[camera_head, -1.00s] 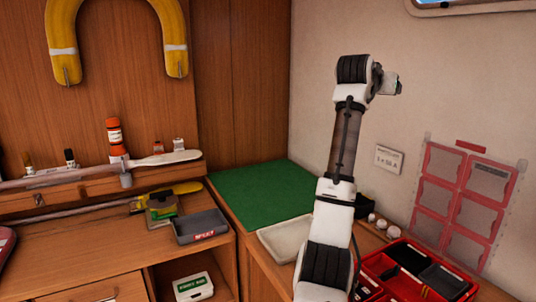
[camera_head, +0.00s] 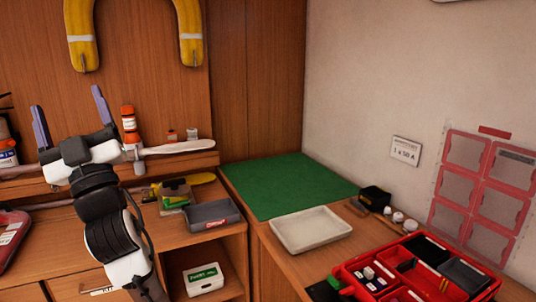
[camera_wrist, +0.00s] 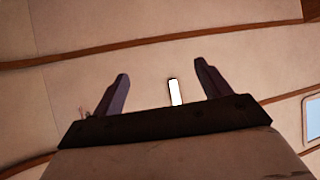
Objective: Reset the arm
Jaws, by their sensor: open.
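My gripper (camera_head: 70,118) is at the left of the head view, in front of the wooden shelf. Its two purple-grey fingers point up and stand wide apart, with nothing between them. In the wrist view my gripper (camera_wrist: 163,85) also shows open and empty. My arm rises from the bottom left of the head view and hides part of the shelf and desk.
An orange bottle (camera_head: 129,120) stands on the shelf right of my gripper. A grey bin (camera_head: 213,215) sits on the desk below. A green mat (camera_head: 285,185), a cream tray (camera_head: 311,230) and a red toolbox (camera_head: 352,277) lie to the right. The mat is bare.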

